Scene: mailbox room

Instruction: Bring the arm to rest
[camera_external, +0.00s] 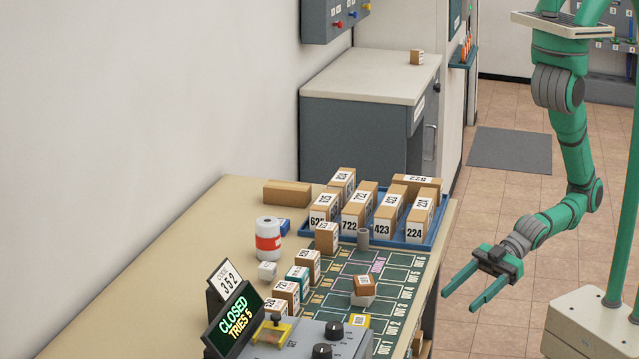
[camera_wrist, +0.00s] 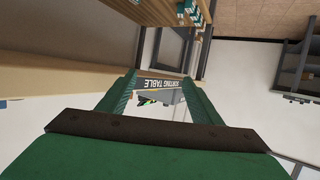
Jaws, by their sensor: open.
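My gripper (camera_external: 466,294) is green, open and empty. In the external view it hangs in the air to the right of the sorting table (camera_external: 190,240), over the tiled floor, apart from the table edge. My green arm reaches down to it from the upper right. In the wrist view the gripper's two green fingers (camera_wrist: 158,88) stand apart with nothing held between them. A "SORTING TABLE" sign (camera_wrist: 160,86) shows beyond them.
The table bears a blue tray (camera_external: 440,232) with several numbered boxes, a white roll with a red band (camera_external: 268,241), and a control box (camera_external: 300,343) with a "CLOSED TRIES 5" display (camera_external: 234,323). A grey cabinet (camera_external: 350,130) stands behind. Floor around a dark mat (camera_external: 510,150) is clear.

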